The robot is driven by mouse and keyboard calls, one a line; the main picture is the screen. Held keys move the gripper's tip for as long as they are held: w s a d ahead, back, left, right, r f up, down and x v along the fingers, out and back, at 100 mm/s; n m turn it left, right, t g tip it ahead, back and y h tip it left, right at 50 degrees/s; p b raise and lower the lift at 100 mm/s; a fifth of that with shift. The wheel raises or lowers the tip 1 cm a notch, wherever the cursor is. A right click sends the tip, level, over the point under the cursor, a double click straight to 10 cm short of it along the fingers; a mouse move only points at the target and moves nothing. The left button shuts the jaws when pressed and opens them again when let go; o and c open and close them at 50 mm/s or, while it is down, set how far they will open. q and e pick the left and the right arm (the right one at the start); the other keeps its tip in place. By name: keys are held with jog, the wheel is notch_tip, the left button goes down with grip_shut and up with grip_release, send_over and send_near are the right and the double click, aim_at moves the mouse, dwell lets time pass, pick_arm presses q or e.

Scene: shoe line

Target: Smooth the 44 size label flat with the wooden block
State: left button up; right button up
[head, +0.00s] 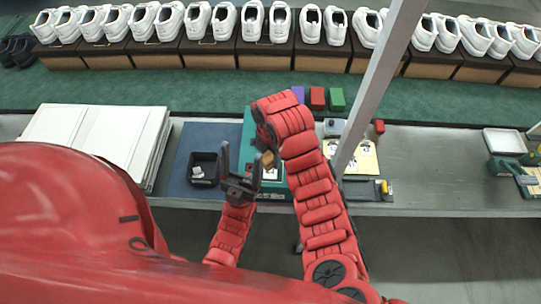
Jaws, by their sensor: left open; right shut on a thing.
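My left gripper (241,162) is open and empty, with its dark fingers pointing up beside the teal board (249,126). My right arm bends over the board, and its gripper (266,147) is shut on the tan wooden block (267,159). The block is over a white label area (273,174) on the board. I cannot tell whether the block touches it. The number on the label is too small to read, and my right arm and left gripper hide part of the board.
A black bin (203,169) stands left on a blue mat (206,138). White boxes or panels (97,140) lie further left. Purple, red and green blocks (318,98) are behind. A grey post (376,82) crosses in front of a yellow label sheet (365,160). White shoes (252,20) line the back.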

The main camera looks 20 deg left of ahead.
jog(key=shift+r, duration=0.15)
notch_tip(320, 180, up, 3)
jog(key=p, duration=0.3)
jog(key=shift+r, duration=0.15)
dwell(0.4)
dwell(0.4)
